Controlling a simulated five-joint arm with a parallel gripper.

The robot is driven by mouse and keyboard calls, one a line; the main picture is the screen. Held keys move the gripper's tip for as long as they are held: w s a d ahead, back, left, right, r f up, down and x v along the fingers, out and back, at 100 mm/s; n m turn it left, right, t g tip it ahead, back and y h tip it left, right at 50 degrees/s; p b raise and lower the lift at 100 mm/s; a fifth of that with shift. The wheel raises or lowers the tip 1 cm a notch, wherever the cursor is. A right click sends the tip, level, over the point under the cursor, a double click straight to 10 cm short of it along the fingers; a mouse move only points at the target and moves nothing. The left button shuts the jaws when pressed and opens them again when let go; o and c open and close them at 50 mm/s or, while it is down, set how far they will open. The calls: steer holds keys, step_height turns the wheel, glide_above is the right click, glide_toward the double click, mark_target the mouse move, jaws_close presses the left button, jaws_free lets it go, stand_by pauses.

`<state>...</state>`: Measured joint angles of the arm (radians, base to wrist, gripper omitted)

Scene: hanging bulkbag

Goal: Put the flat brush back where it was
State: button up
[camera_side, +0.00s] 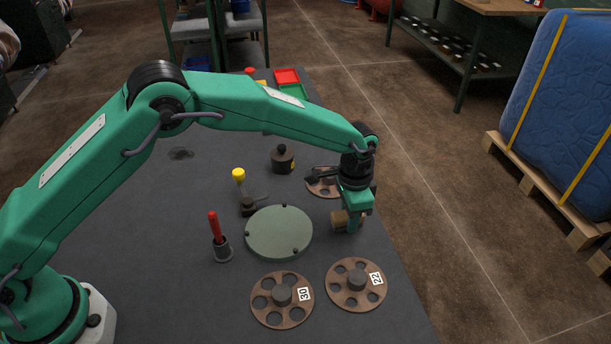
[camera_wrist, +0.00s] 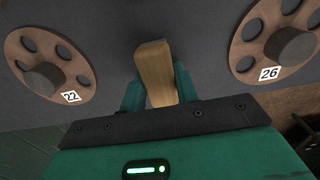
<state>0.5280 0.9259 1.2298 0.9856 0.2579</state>
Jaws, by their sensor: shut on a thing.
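My gripper (camera_side: 354,222) points down over the right part of the dark table, its fingers shut on a tan wooden piece. I take this piece for the flat brush (camera_side: 339,221); its bristles do not show clearly. In the wrist view the brush's pale wooden body (camera_wrist: 154,72) stands between the two green fingers of my gripper (camera_wrist: 160,95). I cannot tell whether the brush touches the table. It is right of the round grey-green plate (camera_side: 279,232), between the brown disc marked 22 (camera_side: 343,297) and the brown disc marked 26 (camera_wrist: 251,55).
A disc marked 30 (camera_side: 269,314) lies at the front. A red-handled tool (camera_side: 213,226) stands in a cup, a yellow-topped tool (camera_side: 239,175) behind it. A dark weight (camera_side: 282,162) and red tray (camera_side: 287,76) are farther back. The table's right edge is near my gripper.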

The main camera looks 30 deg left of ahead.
steer(key=shift+f, duration=0.15)
steer(key=o, duration=0.9)
steer(key=shift+o, duration=0.2)
step_height(320, 180, up, 12)
steer(key=shift+r, duration=0.2)
